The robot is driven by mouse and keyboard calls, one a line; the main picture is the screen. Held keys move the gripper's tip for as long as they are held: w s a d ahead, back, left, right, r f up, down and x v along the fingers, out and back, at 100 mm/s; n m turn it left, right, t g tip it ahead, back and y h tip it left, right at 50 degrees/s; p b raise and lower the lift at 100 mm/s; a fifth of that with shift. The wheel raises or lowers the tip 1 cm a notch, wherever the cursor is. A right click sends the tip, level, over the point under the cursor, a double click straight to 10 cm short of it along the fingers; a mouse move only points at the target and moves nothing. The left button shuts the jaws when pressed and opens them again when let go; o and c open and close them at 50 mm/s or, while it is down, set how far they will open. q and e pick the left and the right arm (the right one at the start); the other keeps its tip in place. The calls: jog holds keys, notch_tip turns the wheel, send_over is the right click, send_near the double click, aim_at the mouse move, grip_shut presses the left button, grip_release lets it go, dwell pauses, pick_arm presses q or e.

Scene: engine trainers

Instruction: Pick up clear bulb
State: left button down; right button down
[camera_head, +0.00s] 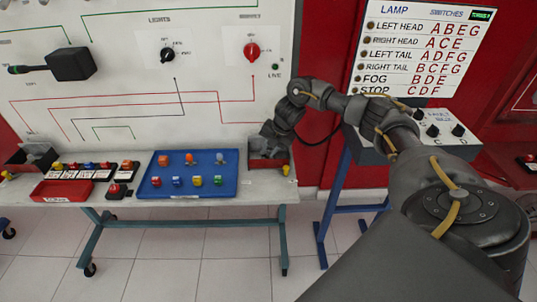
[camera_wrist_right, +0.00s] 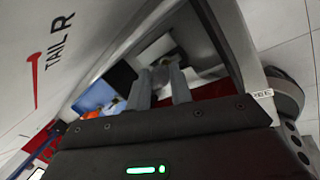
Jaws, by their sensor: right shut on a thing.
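In the head view, a small greyish bulb that looks clear (camera_head: 220,157) stands at the back right of the blue tray (camera_head: 228,192). My right gripper (camera_head: 268,146) is to the right of the tray, low over the dark bin with a red front (camera_head: 283,158). In the right wrist view, its two fingers (camera_wrist_right: 162,85) stand a little apart with a pale grey thing (camera_wrist_right: 161,70) at their tips. It is shut on this thing, which is too small and blurred to identify. My left gripper is not in view.
Several coloured bulbs stand on the tray, among them an orange one (camera_head: 163,160) and a red one (camera_head: 156,182). A red bin (camera_head: 62,190) sits to the left. A white wiring board (camera_head: 120,85) rises behind the table. A grey switch box (camera_head: 440,140) stands to the right.

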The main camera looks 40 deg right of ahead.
jog(key=shift+r, duration=0.1)
jog(key=shift+r, duration=0.25)
notch_tip(320, 180, up, 2)
jog(key=shift+r, duration=0.2)
jog(key=s+d+r, duration=0.2)
jog(key=s+r, duration=0.8)
jog(key=s, duration=0.3)
jog(key=shift+s+d, duration=0.35)
jog(key=shift+s, duration=0.05)
